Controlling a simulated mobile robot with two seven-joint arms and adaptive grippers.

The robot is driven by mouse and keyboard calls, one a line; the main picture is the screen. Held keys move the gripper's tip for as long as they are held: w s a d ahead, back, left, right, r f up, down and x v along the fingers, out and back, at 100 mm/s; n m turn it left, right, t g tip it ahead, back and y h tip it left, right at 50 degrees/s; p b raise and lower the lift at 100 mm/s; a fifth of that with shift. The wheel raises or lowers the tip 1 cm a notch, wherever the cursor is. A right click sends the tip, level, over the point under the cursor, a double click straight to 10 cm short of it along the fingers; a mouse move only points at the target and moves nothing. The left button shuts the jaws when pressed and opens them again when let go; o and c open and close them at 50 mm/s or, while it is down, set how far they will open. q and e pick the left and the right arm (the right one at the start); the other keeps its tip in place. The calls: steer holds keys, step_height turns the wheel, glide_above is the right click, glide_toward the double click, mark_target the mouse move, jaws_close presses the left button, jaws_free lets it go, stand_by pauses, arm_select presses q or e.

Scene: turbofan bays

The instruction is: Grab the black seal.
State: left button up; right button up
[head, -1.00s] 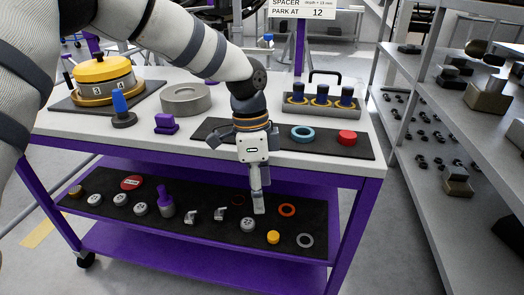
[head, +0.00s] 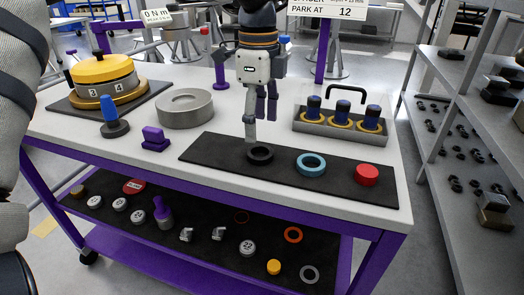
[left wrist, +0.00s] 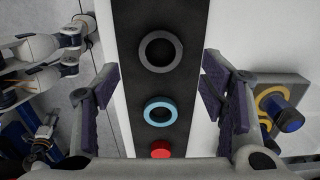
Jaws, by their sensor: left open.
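The black seal (head: 260,153) is a dark ring lying flat on the black mat (head: 215,151) on the cart's top. My left gripper (head: 260,122) is open and empty above the mat, pointing down, just above and behind the seal in the head view. In the left wrist view the seal (left wrist: 160,51) lies ahead, between the lines of the two open fingers (left wrist: 160,85), and nothing is between them.
On the same mat are a teal ring (head: 311,164) and a red cap (head: 367,174). A tray with dark-topped plugs (head: 342,126) stands behind them. A grey ring (head: 185,108) and a purple block (head: 154,138) stand left. The lower shelf (head: 200,262) holds several parts.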

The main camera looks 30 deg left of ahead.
mark_target(260, 157)
arm_select(q)
step_height(260, 157, down, 6)
steer(key=shift+d+f, duration=0.1)
steer(key=c, duration=1)
steer(key=shift+c, duration=0.2)
